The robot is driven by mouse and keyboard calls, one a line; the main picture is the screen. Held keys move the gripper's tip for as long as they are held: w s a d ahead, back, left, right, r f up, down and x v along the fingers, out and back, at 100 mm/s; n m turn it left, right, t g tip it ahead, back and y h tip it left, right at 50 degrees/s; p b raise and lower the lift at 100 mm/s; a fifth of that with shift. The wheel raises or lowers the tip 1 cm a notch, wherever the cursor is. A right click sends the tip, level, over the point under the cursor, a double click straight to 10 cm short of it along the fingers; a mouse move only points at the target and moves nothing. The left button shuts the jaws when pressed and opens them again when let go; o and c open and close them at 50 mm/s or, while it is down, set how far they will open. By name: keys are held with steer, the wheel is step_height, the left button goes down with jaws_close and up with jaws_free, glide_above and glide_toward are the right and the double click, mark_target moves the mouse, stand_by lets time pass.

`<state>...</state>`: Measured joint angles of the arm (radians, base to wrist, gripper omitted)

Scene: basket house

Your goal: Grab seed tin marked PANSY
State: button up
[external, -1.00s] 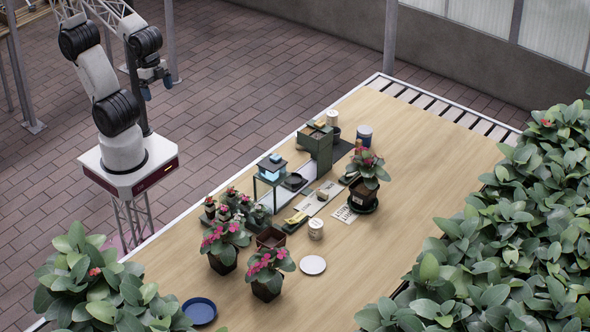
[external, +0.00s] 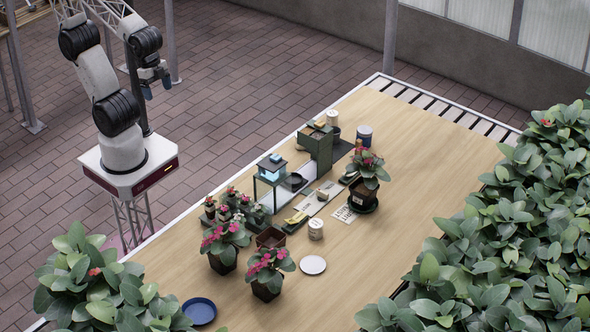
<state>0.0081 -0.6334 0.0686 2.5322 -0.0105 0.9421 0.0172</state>
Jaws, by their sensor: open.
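Several tins stand on the wooden table (external: 420,185). A white tin (external: 316,229) is near the middle, another white tin (external: 332,118) is at the back behind a green box, and a blue tin with a pale top (external: 364,136) is to its right. Their lettering is too small to read, so I cannot tell which says PANSY. My gripper (external: 157,89) is open and empty, raised beyond the table's left edge, far from all the tins.
A green box (external: 318,146), a small lantern-like stand (external: 271,171) and potted pink flowers (external: 222,246) crowd the table's left side. A potted plant (external: 366,180) stands right of them. A white plate (external: 312,265) and blue dish (external: 199,311) lie in front. The table's right half is clear beside dense foliage.

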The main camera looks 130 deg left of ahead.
steer(key=w+a+f+n+t+y, duration=0.1)
steer(key=w+a+f+t, duration=0.1)
steer(key=w+a+f, duration=0.4)
steer(key=w+a+f+t+y, duration=0.1)
steer(key=w+a+f, duration=0.1)
steer(key=w+a, duration=0.7)
steer(key=w+a+f+n+t+y, duration=0.1)
steer(key=w+a+f+t+y, duration=0.1)
steer(key=w+a+f, duration=0.4)
steer(key=a+f+t, duration=0.2)
steer(key=a+f, duration=0.4)
steer(key=a, duration=0.1)
steer(key=a+f+t, duration=0.2)
steer(key=a+f, duration=0.4)
steer(key=a, duration=0.2)
steer(key=a+f+t+h, duration=0.1)
steer(key=a+f, duration=0.5)
steer(key=a, duration=0.2)
steer(key=shift+s+f+n+t, duration=0.15)
steer(key=shift+s+n+t, duration=0.1)
steer(key=shift+n+t, duration=0.15)
steer(key=shift+x, duration=1.3)
steer(key=shift+f+x, duration=0.2)
steer(key=shift+x, duration=2.4)
